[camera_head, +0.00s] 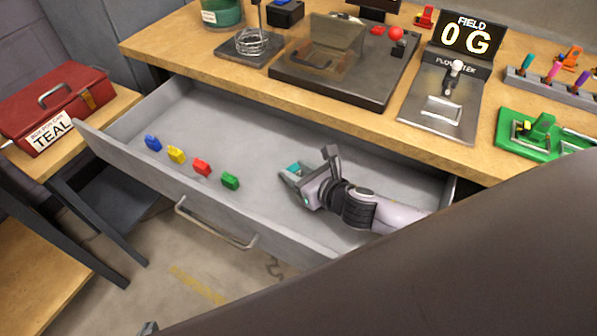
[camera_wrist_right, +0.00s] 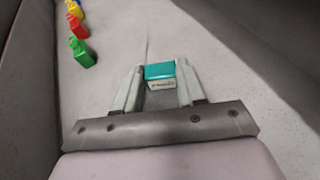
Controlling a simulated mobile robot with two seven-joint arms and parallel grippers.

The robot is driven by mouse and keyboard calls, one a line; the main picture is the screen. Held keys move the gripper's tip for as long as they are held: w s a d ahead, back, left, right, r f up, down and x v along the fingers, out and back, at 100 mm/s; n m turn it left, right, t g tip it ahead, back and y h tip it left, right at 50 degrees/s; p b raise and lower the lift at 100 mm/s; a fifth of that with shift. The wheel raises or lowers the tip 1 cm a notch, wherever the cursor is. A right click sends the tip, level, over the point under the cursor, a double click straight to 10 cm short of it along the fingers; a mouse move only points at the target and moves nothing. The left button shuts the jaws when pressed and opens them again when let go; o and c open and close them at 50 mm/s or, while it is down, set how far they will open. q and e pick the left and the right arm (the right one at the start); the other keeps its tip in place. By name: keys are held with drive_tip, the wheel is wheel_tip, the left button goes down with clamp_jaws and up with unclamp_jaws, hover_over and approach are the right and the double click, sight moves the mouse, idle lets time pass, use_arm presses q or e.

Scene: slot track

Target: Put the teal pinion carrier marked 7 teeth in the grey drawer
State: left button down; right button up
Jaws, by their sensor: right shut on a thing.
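The teal pinion carrier (camera_wrist_right: 160,71) is between the fingers of my right gripper (camera_wrist_right: 158,84); its small white label is too small to read. In the head view the teal carrier (camera_head: 293,168) shows at the tips of my right gripper (camera_head: 296,177), which is shut on it, low inside the grey drawer. Whether the carrier touches the drawer floor I cannot tell. The grey drawer (camera_head: 250,130) is pulled open under the workbench. Only a small tip of what looks like my left gripper (camera_head: 148,328) shows at the bottom edge.
Blue (camera_head: 153,143), yellow (camera_head: 177,155), red (camera_head: 202,167) and green (camera_head: 230,181) pieces stand in a row along the drawer's front. A red toolbox labelled TEAL (camera_head: 75,90) is at left. The workbench (camera_head: 230,82) overhangs the drawer's back. The drawer floor's left-middle is clear.

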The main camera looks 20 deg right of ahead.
drive_tip(key=shift+f, duration=0.15)
drive_tip(key=o, duration=1)
drive_tip(key=shift+o, duration=0.2)
drive_tip(key=shift+r, duration=0.25)
drive_tip(key=p+v, duration=0.1)
drive_tip(key=v, duration=1.1)
